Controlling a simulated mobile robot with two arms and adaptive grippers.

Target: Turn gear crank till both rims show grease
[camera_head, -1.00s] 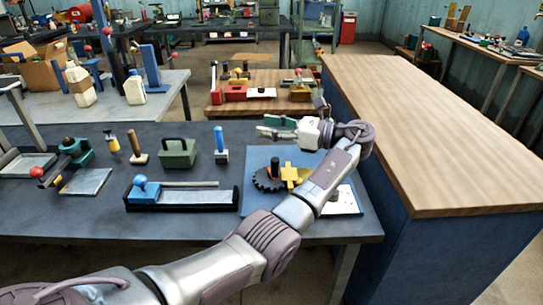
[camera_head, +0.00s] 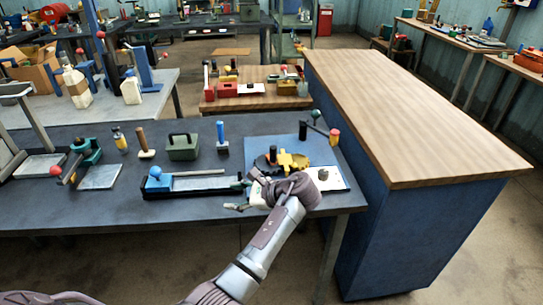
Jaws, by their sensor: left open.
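The gear set stands on a blue plate (camera_head: 285,142) at the right end of the dark bench. A yellow gear (camera_head: 292,161) shows on it; the dark gear (camera_head: 262,163) beside it is partly hidden by my wrist. Behind them are a black post and a dark bar with a green knob (camera_head: 316,114); which part is the crank is unclear. Grease on the rims cannot be made out. My left gripper (camera_head: 236,197) is open and empty, in front of the gears, fingers pointing left near the blue-ended tray. My right gripper is not in view.
A red-and-yellow piece (camera_head: 333,136) stands at the plate's right edge, and a white sheet (camera_head: 335,181) lies at its front right. The long dark tray with a blue block (camera_head: 158,181) is left of my gripper. A wood-topped counter (camera_head: 400,115) stands close on the right.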

